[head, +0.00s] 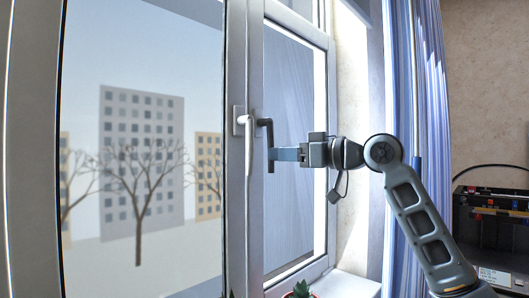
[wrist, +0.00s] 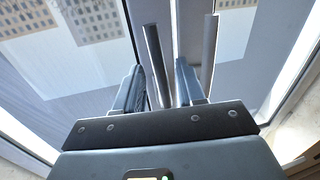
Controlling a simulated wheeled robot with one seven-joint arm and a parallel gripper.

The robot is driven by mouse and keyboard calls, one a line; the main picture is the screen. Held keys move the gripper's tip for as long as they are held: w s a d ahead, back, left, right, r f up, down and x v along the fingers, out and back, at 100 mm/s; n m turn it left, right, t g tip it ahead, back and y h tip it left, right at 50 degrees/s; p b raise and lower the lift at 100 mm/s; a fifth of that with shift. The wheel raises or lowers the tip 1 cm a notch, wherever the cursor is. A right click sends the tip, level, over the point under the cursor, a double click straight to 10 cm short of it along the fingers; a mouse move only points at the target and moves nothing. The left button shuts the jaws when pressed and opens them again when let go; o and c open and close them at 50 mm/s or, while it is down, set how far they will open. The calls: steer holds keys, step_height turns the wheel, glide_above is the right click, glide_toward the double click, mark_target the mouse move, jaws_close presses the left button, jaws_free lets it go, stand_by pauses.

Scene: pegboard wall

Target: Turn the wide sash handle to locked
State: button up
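A white handle (head: 248,145) points down on the frame of the wide left sash (head: 233,220). A dark handle (head: 268,135) points down on the narrower right sash (head: 257,230). My gripper (head: 272,155) reaches in from the right, its fingertips at the lower end of the dark handle in the head view. In the wrist view my gripper (wrist: 160,80) is open. One handle bar (wrist: 157,62) stands in the gap between the fingers, with space beside the right finger. Another bar (wrist: 209,55) stands just right of the right finger. I cannot tell which bar is which, or whether anything touches.
A blue-striped curtain (head: 434,100) hangs right of the window. A pale sill (head: 345,285) runs below, with a small plant (head: 301,289) at the bottom edge. A dark crate-like box (head: 492,220) stands at the far right. The space around the handles is otherwise clear.

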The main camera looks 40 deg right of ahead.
steer(key=shift+p+x, duration=0.35)
steer(key=shift+x, duration=1.75)
steer(key=shift+d, duration=0.1)
steer(key=shift+c, duration=0.2)
jaws_close()
